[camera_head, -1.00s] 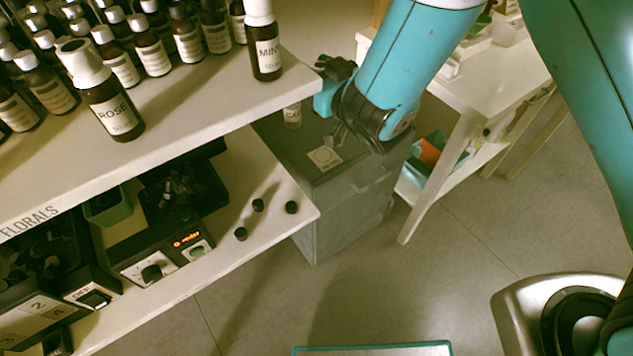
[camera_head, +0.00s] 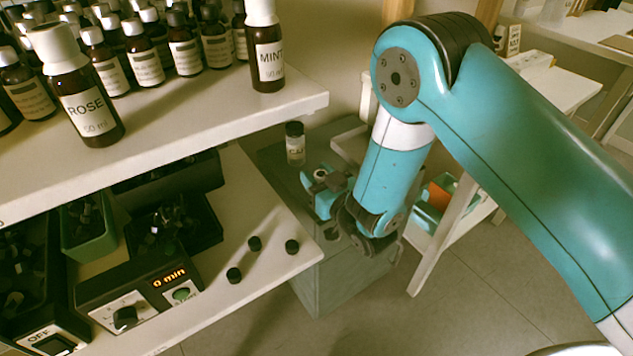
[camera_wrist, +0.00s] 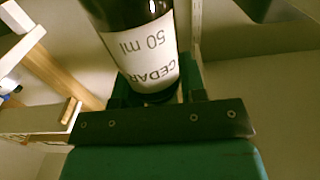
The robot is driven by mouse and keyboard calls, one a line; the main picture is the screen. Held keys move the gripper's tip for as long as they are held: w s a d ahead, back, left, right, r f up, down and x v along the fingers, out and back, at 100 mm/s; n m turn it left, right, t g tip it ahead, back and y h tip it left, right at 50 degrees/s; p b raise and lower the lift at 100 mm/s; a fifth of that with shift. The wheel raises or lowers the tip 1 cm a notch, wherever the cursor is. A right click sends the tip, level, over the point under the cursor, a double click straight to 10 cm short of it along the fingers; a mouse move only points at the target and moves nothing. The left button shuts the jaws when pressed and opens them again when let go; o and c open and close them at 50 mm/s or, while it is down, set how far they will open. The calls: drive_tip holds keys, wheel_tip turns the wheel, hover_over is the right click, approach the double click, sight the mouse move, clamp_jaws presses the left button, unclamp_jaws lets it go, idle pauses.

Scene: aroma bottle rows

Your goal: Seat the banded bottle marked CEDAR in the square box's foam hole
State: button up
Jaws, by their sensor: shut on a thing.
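The CEDAR bottle (camera_wrist: 140,45) fills the top middle of the wrist view, dark with a white label reading "CEDAR 50 ml" upside down. My gripper (camera_wrist: 160,95) is shut on it; its teal jaws are partly hidden behind the bottle. In the head view my gripper (camera_head: 325,187) is over the top of the grey cabinet, and the held bottle shows only as a small dark and pale shape there. Whether it touches the cabinet, I cannot tell. I cannot make out the square box or its foam hole, nor a band on the bottle.
A small dark-capped bottle (camera_head: 295,145) stands on the grey cabinet (camera_head: 275,160), left of my gripper. ROSE (camera_head: 85,105) and MINT (camera_head: 267,55) bottles stand on the upper shelf. Loose black caps (camera_head: 254,243) lie on the lower shelf. A white table (camera_head: 555,85) is at right.

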drive_tip(key=shift+f, duration=0.7)
drive_tip(key=shift+f, duration=0.1)
drive_tip(key=shift+f+b, duration=0.4)
drive_tip(key=shift+b, duration=0.1)
drive_tip(key=o, duration=0.9)
drive_tip(key=shift+o, duration=0.2)
